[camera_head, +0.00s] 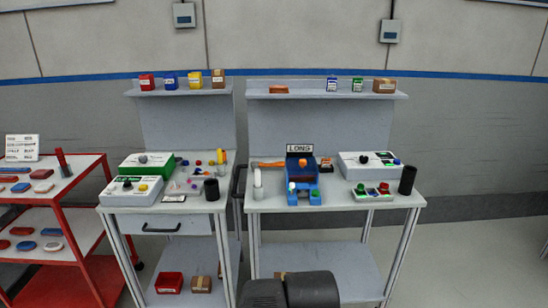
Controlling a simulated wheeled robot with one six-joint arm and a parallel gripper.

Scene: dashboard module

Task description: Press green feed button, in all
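A blue device (303,175) with a sign reading LONG stands on the right workbench. No label marking a feed button can be read at this size. Dark rounded parts of my own arm show at the bottom middle; my gripper's fingers are not visible.
A black cylinder (407,180) stands at the right bench's right end. A red cart (83,225) is far left. Floor right is clear.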

